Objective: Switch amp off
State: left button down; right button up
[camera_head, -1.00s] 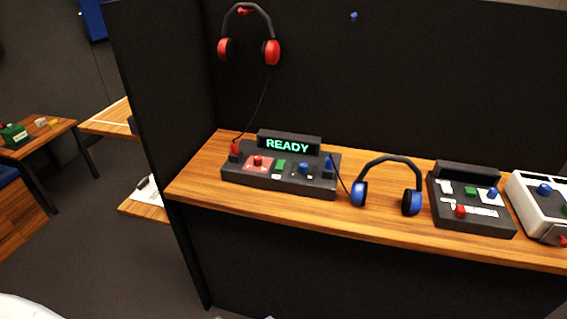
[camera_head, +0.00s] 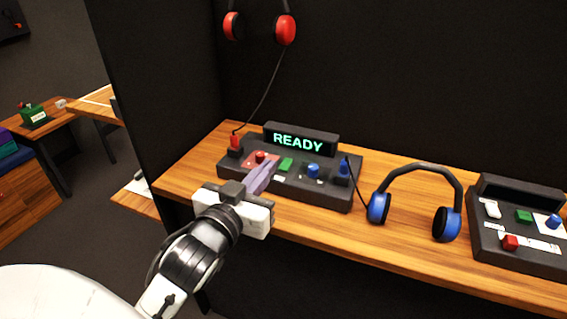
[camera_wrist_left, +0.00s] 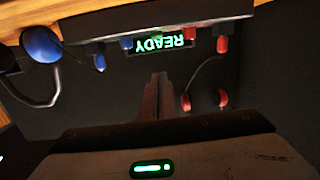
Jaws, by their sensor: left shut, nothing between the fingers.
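The black amp box (camera_head: 330,193) sits on the wooden shelf, with a raised display (camera_head: 298,142) lit green and reading READY. Its top has a red knob (camera_head: 260,156) on a red patch, a green button (camera_head: 286,165) and a blue knob (camera_head: 313,171). A red plug (camera_head: 235,143) stands at its left end and a blue plug (camera_head: 343,167) at its right. My left gripper (camera_head: 268,170) is shut and empty at the box's front left, its fingertips just right of the red knob in the picture; contact is unclear. The left wrist view shows the fingers (camera_wrist_left: 157,95) and the display (camera_wrist_left: 160,41) upside down.
Blue headphones (camera_head: 416,207) stand on the shelf right of the amp, corded to the blue plug. Red headphones (camera_head: 285,30) hang on the back panel. Another black box (camera_head: 515,253) with buttons is at far right. A dark partition (camera_head: 155,110) stands on the left.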

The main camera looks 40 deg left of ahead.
pick_arm(q)
send_over(283, 174)
jog(key=shift+s+f, duration=0.3)
jog(key=shift+f, duration=0.05)
jog(key=f, duration=0.3)
jog(key=shift+w+b, duration=0.2)
jog(key=shift+b, duration=0.1)
jog(key=shift+w+f, duration=0.1)
jog(key=shift+f, duration=0.45)
pick_arm(e)
jog(key=shift+w, duration=0.4)
